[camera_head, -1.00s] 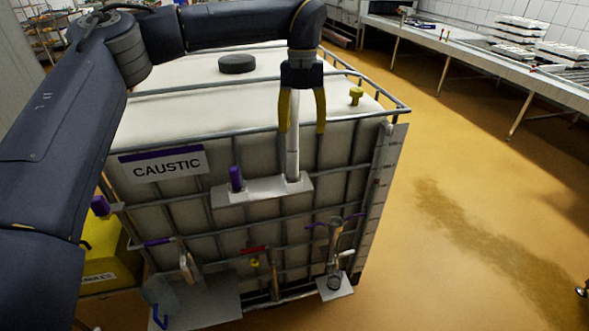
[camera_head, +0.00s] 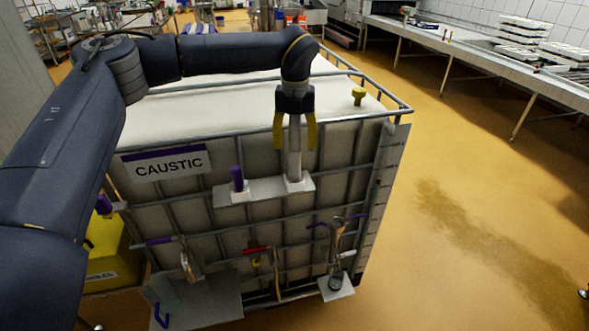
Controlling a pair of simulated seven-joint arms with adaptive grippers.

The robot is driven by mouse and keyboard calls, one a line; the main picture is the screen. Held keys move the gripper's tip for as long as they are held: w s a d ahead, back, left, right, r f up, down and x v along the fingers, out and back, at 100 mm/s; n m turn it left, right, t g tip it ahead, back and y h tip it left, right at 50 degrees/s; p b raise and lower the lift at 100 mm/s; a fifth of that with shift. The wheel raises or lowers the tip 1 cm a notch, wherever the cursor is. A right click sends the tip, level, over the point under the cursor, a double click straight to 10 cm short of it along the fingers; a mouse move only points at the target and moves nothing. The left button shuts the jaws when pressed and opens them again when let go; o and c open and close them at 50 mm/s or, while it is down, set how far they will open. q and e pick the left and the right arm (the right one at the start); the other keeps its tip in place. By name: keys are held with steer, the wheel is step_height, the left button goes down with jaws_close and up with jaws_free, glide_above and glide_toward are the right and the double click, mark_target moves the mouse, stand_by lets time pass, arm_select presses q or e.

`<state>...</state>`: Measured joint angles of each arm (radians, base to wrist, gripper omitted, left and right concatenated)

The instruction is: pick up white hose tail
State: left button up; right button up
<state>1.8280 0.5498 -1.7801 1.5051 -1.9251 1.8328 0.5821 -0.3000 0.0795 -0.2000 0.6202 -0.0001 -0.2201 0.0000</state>
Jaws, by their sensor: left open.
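The white hose tail (camera_head: 294,164) stands upright on a small white shelf (camera_head: 215,197) on the front of the caged tank. Its upper end is hidden behind my left gripper. My left gripper (camera_head: 295,147) points down with its two yellow fingers open, one on each side of the hose tail in the picture. A gap shows between each finger and the tail, so I see no grip on it. I cannot tell the exact depth between them. My right gripper is out of view.
A purple-topped fitting (camera_head: 237,180) stands left on the same shelf. The tank's metal cage rail (camera_head: 351,120) runs behind the gripper. Valve fittings (camera_head: 335,250) hang below. The floor (camera_head: 460,200) at right is open.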

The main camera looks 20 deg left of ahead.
mark_target(294, 161)
arm_select(q)
steer(key=shift+s+f, duration=0.1)
steer(key=shift+f, duration=3.15)
jaws_close()
